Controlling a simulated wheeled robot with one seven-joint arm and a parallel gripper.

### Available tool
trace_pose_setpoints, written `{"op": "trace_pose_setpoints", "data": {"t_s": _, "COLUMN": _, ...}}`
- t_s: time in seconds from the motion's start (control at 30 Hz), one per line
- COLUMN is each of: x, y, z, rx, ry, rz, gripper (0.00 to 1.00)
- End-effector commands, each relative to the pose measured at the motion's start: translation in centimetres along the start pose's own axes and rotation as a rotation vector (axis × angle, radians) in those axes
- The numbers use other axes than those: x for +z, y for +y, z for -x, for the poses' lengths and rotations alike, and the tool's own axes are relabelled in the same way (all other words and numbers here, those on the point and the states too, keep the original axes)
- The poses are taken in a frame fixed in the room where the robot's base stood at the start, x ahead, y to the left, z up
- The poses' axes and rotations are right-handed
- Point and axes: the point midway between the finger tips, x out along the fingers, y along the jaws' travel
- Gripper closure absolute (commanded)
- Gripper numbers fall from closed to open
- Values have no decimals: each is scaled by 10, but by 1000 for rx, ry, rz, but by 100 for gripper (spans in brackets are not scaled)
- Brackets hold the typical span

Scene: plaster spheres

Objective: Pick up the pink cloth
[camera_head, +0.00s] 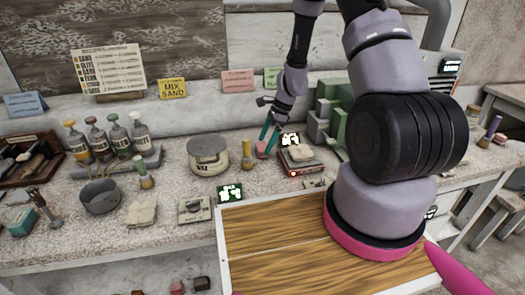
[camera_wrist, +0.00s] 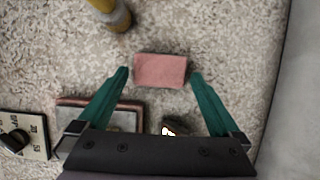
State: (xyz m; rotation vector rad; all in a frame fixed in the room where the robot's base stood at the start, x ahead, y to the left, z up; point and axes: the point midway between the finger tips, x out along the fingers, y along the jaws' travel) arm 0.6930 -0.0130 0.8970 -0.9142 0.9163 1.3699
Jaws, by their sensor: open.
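The pink cloth (camera_wrist: 161,70) looks like a small folded rectangular pad lying on the speckled worktop. In the wrist view it lies between the teal fingertips of my gripper (camera_wrist: 159,74), with a gap on each side. In the head view my gripper (camera_head: 269,140) points down at the worktop near the back wall. A small part of the pink cloth (camera_head: 262,150) shows by the fingers there, partly hidden by them. My gripper is open and empty. I cannot tell the exact height of the fingertips above the worktop.
A yellow-handled brush (camera_head: 247,155) stands left of the cloth; it also shows in the wrist view (camera_wrist: 112,14). A dark red stack (camera_head: 301,168) with a pale piece on top stands close on the right.

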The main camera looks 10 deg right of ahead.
Motion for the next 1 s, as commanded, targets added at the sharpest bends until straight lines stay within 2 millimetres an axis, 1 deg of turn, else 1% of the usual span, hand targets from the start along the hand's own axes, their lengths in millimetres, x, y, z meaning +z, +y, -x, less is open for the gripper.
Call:
{"op": "trace_pose_setpoints", "data": {"t_s": 0.03, "x": 0, "y": 0, "z": -8, "rx": 2, "ry": -1, "rz": 0, "gripper": 0}}
{"op": "trace_pose_setpoints", "data": {"t_s": 0.13, "x": 0, "y": 0, "z": -17, "rx": 1, "ry": -1, "rz": 0, "gripper": 0}}
{"op": "trace_pose_setpoints", "data": {"t_s": 0.4, "x": 0, "y": 0, "z": -20, "rx": -1, "ry": 0, "rz": 1, "gripper": 0}}
{"op": "trace_pose_setpoints", "data": {"t_s": 0.47, "x": 0, "y": 0, "z": -20, "rx": -1, "ry": 0, "rz": 1, "gripper": 23}}
{"op": "trace_pose_setpoints", "data": {"t_s": 0.5, "x": 0, "y": 0, "z": -20, "rx": -1, "ry": 0, "rz": 1, "gripper": 38}}
{"op": "trace_pose_setpoints", "data": {"t_s": 0.57, "x": 0, "y": 0, "z": -20, "rx": -1, "ry": 0, "rz": 1, "gripper": 61}}
{"op": "trace_pose_setpoints", "data": {"t_s": 0.6, "x": 0, "y": 0, "z": -20, "rx": -1, "ry": 0, "rz": 1, "gripper": 67}}
{"op": "trace_pose_setpoints", "data": {"t_s": 0.87, "x": 1, "y": 0, "z": -17, "rx": -2, "ry": 0, "rz": 2, "gripper": 67}}
{"op": "trace_pose_setpoints", "data": {"t_s": 0.97, "x": 6, "y": -1, "z": -7, "rx": -3, "ry": 0, "rz": 4, "gripper": 67}}
{"op": "trace_pose_setpoints", "data": {"t_s": 1.0, "x": 8, "y": -1, "z": 0, "rx": -4, "ry": 1, "rz": 4, "gripper": 67}}
